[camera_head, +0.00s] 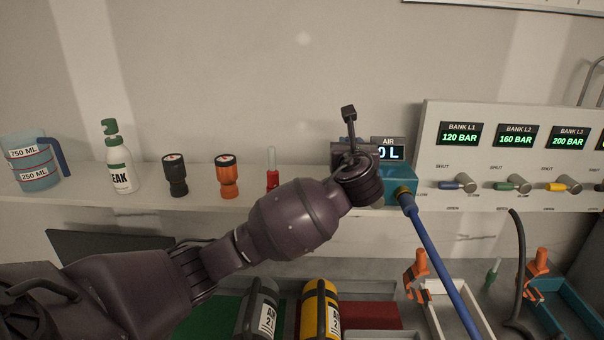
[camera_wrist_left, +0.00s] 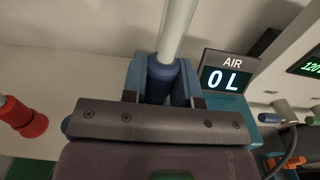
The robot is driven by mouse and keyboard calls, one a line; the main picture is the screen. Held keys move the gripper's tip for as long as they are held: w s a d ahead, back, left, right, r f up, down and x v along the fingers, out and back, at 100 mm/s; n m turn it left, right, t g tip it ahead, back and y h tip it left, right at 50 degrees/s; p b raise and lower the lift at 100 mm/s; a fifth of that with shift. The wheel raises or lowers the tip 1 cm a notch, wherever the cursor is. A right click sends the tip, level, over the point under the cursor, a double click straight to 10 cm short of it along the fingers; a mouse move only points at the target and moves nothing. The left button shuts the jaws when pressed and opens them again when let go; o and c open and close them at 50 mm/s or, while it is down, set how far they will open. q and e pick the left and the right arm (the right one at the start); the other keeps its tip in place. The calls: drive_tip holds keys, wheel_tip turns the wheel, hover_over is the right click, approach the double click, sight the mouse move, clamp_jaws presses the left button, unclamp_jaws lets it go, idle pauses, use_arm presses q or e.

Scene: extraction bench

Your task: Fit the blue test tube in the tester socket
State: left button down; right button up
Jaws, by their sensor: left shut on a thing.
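My left gripper (camera_head: 352,158) is at the teal tester (camera_head: 401,182), in front of its left part. In the left wrist view the gripper (camera_wrist_left: 162,92) is shut on the blue test tube (camera_wrist_left: 160,74), around its blue lower part. The tube's pale, clear upper part rises away toward the top of that view. The tester's display (camera_wrist_left: 225,79) reads AIR 0 L. The gripper hides the tube's lower end and the socket, so I cannot tell whether the tube is seated. My right gripper is not in view.
A red tube (camera_head: 272,180), orange (camera_head: 228,178) and black (camera_head: 175,176) fittings, a spray bottle (camera_head: 119,170) and a measuring jug (camera_head: 34,167) stand on the shelf at left. A valve panel (camera_head: 480,160) stands at right. A blue hose (camera_head: 440,262) runs down from the tester.

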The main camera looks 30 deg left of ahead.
use_arm(q)
drive_tip(key=shift+f, duration=0.55)
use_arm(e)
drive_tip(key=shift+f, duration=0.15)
use_arm(q)
drive_tip(key=c, duration=0.8)
unclamp_jaws()
drive_tip(key=b+v, duration=0.1)
drive_tip(key=v, duration=1)
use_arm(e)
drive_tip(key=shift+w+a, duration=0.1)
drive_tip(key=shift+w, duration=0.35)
use_arm(q)
drive_tip(key=shift+a, duration=0.1)
